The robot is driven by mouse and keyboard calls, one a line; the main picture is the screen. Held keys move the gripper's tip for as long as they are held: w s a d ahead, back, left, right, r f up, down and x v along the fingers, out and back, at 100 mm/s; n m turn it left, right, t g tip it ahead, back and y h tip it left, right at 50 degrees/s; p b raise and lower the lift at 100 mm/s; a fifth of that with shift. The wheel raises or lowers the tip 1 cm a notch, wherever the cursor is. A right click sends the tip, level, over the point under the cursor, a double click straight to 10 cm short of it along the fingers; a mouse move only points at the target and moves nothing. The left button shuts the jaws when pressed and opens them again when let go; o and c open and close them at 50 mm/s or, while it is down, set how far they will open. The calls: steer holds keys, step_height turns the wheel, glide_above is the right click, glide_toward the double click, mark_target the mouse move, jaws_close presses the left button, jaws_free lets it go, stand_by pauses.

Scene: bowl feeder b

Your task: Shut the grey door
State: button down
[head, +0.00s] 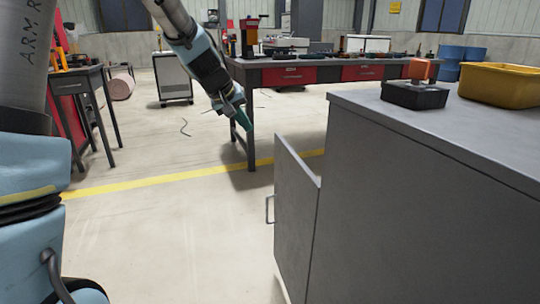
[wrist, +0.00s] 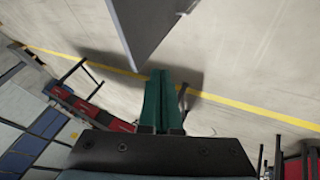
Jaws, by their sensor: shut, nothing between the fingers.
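The grey door (head: 296,215) stands out from the front of the grey cabinet (head: 420,190), so it is at least partly open. Its pale bar handle (head: 269,209) is on the face turned to the left. In the wrist view the door (wrist: 143,28) is a grey panel at the top, with the handle (wrist: 184,7) at its right edge. My gripper (head: 245,122) is in the air beyond the door, to the upper left of its top edge. Its green fingers (wrist: 163,80) are together and empty, apart from the door in the wrist view.
On the cabinet top are a black box with an orange block (head: 416,90) and a yellow bin (head: 502,84). A workbench with red drawers (head: 290,75) stands behind my gripper. Another table (head: 75,80) is at the left. The floor left of the door is clear.

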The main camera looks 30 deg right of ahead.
glide_toward(279, 149)
step_height(279, 149, down, 4)
steer(key=w, duration=0.2)
steer(key=shift+d+f, duration=0.1)
steer(key=shift+d, duration=1.2)
steer(key=shift+s+d, duration=0.1)
steer(key=shift+d, duration=0.05)
